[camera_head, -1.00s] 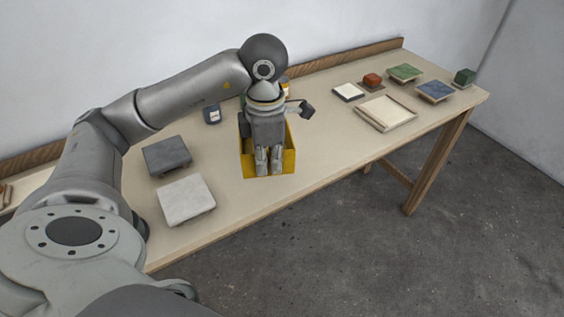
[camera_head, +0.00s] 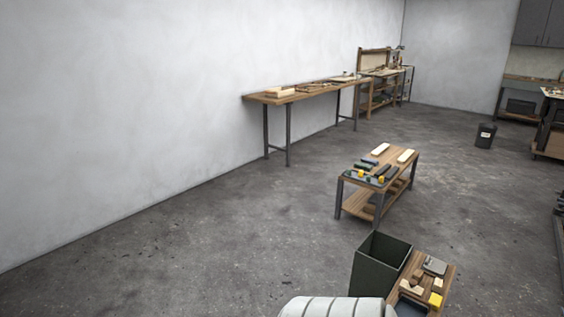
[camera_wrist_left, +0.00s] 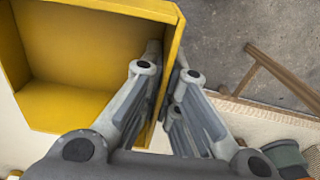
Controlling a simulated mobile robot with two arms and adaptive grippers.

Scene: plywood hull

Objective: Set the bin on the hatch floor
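The yellow bin (camera_wrist_left: 85,55) fills the upper left of the left wrist view, its open inside facing the camera. My left gripper (camera_wrist_left: 165,75) has one finger inside the bin and one outside. The fingers come together on the bin's wall, with the wall between them. Whether the bin rests on the pale tabletop or is just above it, I cannot tell. The head view shows neither the bin nor my grippers. I cannot make out a hatch floor in either view. My right gripper is out of view.
In the head view, a low wooden bench (camera_head: 355,208) with several items stands mid-floor. A dark open container (camera_head: 366,274) and a small wooden table (camera_head: 447,280) are nearer. A long workbench (camera_head: 262,99) lines the wall. The floor at left is clear.

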